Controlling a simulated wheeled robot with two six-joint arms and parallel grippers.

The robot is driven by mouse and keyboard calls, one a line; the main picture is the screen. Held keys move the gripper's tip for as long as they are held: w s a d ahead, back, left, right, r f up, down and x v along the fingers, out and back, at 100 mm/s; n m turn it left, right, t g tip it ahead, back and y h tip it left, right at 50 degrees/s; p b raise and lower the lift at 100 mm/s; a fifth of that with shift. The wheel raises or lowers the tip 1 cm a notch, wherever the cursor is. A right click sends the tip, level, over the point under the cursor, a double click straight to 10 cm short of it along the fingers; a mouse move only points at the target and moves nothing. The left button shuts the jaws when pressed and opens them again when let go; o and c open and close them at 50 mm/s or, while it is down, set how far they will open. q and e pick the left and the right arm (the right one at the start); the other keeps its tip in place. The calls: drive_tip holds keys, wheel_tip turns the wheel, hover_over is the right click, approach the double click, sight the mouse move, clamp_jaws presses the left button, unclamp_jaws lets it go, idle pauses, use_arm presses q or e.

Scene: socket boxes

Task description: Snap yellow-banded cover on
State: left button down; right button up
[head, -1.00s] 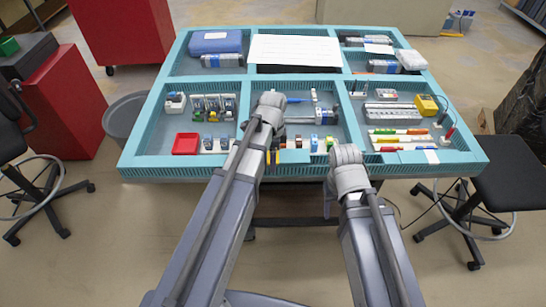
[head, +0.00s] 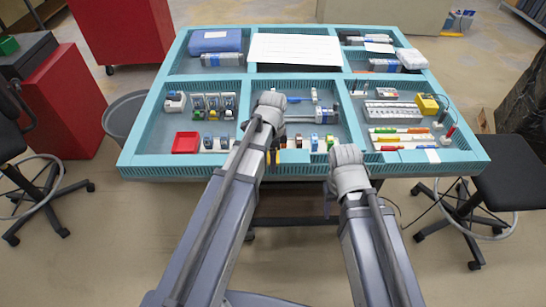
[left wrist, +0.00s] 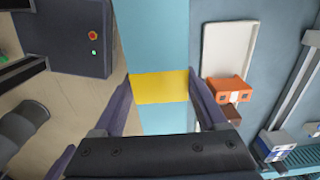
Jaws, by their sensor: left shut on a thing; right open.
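A yellow band (left wrist: 160,87) crosses a light blue strip between the fingers of my left gripper (left wrist: 165,108) in the left wrist view. I cannot tell whether the band belongs to a held cover or to the surface below. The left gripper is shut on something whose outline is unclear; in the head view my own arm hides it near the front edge. My right gripper (head: 329,192) is open, apart from the parts, just in front of the bench's front edge. An orange-and-white block (left wrist: 229,90) lies right of the left gripper's fingers. Small socket parts (head: 220,143) stand in the front left compartment.
The teal bench (head: 140,160) has several walled compartments. A red tray (head: 186,143) lies front left; colored screwdrivers (head: 400,138) and a yellow box (head: 427,104) lie at right. White paper (head: 295,49) lies at the back. Stools (head: 505,172) stand beside the bench.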

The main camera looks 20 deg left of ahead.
use_arm(q)
drive_tip(key=shift+f+b, duration=0.7)
idle(0.3)
unclamp_jaws()
drive_tip(key=shift+r, duration=0.15)
wheel_tip(320, 180, up, 8)
drive_tip(key=p, duration=0.7)
drive_tip(key=shift+f+p, duration=0.25)
drive_tip(key=shift+p, duration=0.15)
drive_tip(key=shift+f, duration=0.1)
